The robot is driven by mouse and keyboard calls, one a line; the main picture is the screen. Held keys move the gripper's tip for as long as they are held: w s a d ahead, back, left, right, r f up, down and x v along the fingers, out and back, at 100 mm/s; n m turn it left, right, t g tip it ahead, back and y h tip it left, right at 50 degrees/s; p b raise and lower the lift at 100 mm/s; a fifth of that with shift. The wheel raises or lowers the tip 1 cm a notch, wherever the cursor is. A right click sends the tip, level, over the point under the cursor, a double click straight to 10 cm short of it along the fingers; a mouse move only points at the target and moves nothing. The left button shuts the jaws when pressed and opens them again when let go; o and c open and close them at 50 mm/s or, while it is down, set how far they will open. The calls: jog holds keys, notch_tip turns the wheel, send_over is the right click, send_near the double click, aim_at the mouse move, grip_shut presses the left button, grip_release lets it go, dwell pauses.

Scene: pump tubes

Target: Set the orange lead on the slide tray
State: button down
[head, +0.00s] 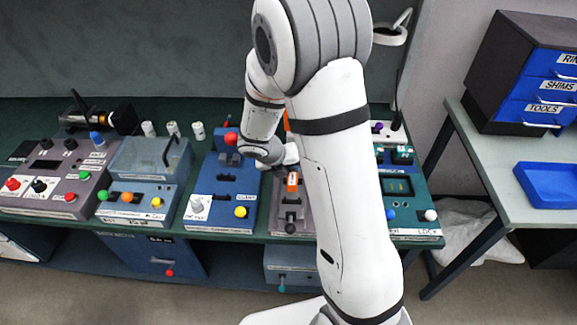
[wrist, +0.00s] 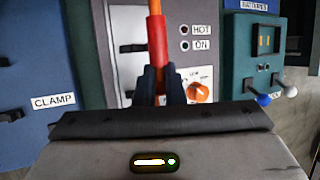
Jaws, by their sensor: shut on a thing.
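My gripper (wrist: 161,80) shows in the wrist view with its two dark fingers shut on the orange lead (wrist: 157,45). The lead stands upright between the fingers, in front of a grey panel with a dial. In the head view an orange piece (head: 292,182) shows just below the end of my arm, over the grey-mauve unit; my forearm hides part of this area. No slide tray is labelled. A blue open tray (head: 548,186) lies on the side table at the right, but I cannot tell whether it is the slide tray.
The bench (head: 225,112) carries several instrument boxes with coloured knobs. A blue CLAMP unit (head: 221,190) stands left of my gripper, and a teal unit (head: 400,190) stands to the right. A drawer cabinet (head: 520,70) stands on the side table (head: 500,165). A gap separates the bench from that table.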

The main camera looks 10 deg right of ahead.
jog(key=shift+f+b, duration=2.6)
jog(key=shift+f, duration=0.95)
jog(key=c, duration=1.4)
grip_release()
jog(key=shift+c, duration=0.2)
